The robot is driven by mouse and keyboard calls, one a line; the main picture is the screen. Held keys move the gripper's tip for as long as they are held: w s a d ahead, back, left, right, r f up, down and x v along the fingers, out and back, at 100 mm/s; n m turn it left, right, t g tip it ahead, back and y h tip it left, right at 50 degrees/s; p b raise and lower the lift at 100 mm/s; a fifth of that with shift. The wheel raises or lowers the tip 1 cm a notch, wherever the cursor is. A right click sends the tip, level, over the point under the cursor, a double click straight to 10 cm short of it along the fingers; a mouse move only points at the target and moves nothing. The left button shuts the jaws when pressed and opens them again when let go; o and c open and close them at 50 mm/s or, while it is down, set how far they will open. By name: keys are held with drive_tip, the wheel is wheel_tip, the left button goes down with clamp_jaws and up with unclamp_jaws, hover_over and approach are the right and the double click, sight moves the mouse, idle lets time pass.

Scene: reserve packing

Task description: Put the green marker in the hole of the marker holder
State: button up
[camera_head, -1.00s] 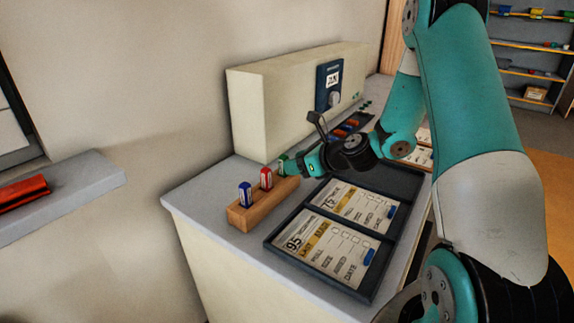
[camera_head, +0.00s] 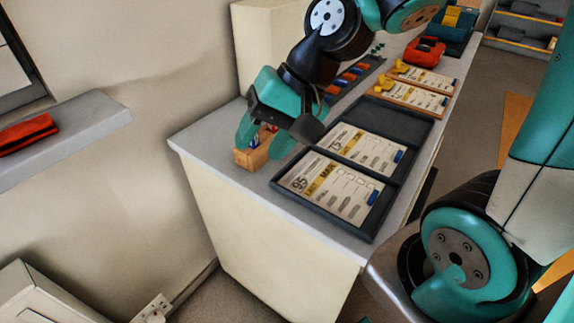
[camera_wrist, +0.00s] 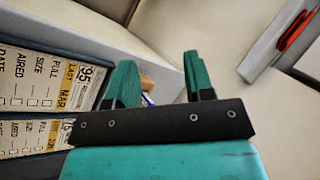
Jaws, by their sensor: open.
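The wooden marker holder (camera_head: 246,159) stands on the grey counter, mostly hidden behind my gripper (camera_head: 263,143). My gripper is open, its teal fingers pointing down around the holder's near end. A blue marker (camera_head: 254,141) shows between the fingers, and a bit of red shows beside it. In the wrist view, a small part of the holder (camera_wrist: 147,82) and a bit of blue marker (camera_wrist: 147,99) show between the fingers (camera_wrist: 163,75). I cannot see the green marker in either current view; the gripper covers much of the holder.
A dark tray with label cards (camera_head: 330,190) lies right of the holder. A cream cabinet (camera_head: 262,45) stands behind. Cards with yellow pieces (camera_head: 415,92) and a red item (camera_head: 425,52) lie farther back. A wall ledge (camera_head: 75,120) is at left.

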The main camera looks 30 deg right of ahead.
drive_tip(key=s+a+r+n+g+h, duration=0.1)
drive_tip(key=s+a+r+n+h, duration=0.1)
drive_tip(key=s+n, duration=0.7)
drive_tip(key=shift+s+r+n+g, duration=0.15)
drive_tip(key=shift+s+n+g, duration=0.2)
drive_tip(key=shift+n, duration=0.45)
drive_tip(key=shift+w, duration=0.1)
wheel_tip(320, 180, up, 6)
drive_tip(key=p, duration=0.5)
drive_tip(key=shift+p, duration=0.4)
